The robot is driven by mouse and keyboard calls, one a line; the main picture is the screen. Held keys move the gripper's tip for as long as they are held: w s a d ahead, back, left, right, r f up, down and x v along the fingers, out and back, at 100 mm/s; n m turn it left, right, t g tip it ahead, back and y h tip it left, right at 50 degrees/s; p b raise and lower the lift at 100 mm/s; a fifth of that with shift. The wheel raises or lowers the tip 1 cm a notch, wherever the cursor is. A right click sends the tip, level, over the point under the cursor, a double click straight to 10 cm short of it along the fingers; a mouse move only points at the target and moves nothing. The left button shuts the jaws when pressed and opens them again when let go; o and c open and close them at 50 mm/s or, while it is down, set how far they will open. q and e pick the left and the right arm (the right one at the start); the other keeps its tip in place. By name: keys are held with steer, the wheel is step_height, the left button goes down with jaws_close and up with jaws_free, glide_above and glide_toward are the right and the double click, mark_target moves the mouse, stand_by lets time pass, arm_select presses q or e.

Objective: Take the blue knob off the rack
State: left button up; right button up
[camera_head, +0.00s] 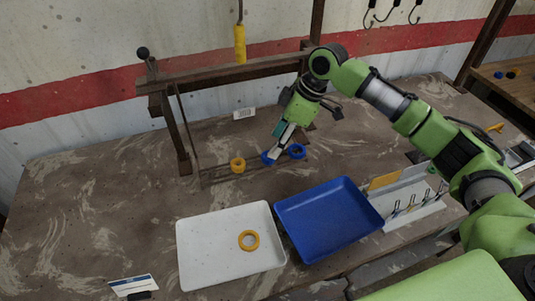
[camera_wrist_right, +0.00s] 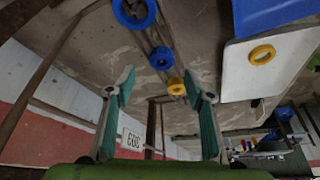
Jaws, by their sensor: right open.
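Three ring-shaped knobs line up along a low thin bar of the rack (camera_head: 225,76) in the head view: a yellow one (camera_head: 238,165), a middle blue one (camera_head: 268,157) and a right blue one (camera_head: 298,151). My right gripper (camera_head: 280,145) is above the two blue knobs, and its fingers partly cover the middle one. In the right wrist view my right gripper (camera_wrist_right: 162,92) is open and empty. Beyond its fingers there are the nearest blue knob (camera_wrist_right: 133,12), the other blue knob (camera_wrist_right: 162,58) and the yellow knob (camera_wrist_right: 176,87). My left gripper is out of view.
A white tray (camera_head: 205,265) holding a yellow ring (camera_head: 249,240) stands in front, beside an empty blue tray (camera_head: 325,215). A white holder with clips (camera_head: 405,200) stands to the right. A yellow-handled item (camera_head: 239,43) hangs behind. The table's left side is mostly clear.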

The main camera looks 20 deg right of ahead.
mark_target(268, 158)
steer(key=x, duration=0.2)
steer(key=p+x, duration=0.1)
steer(key=x, duration=0.1)
steer(key=shift+s+d+f+p, duration=0.1)
steer(key=shift+s+f+p, duration=0.05)
steer(key=shift+f+p, duration=0.2)
steer(key=shift+f, duration=0.45)
steer(key=shift+c, duration=0.3)
steer(key=c, duration=1.1)
steer(key=shift+r, duration=0.1)
steer(key=shift+c, duration=0.2)
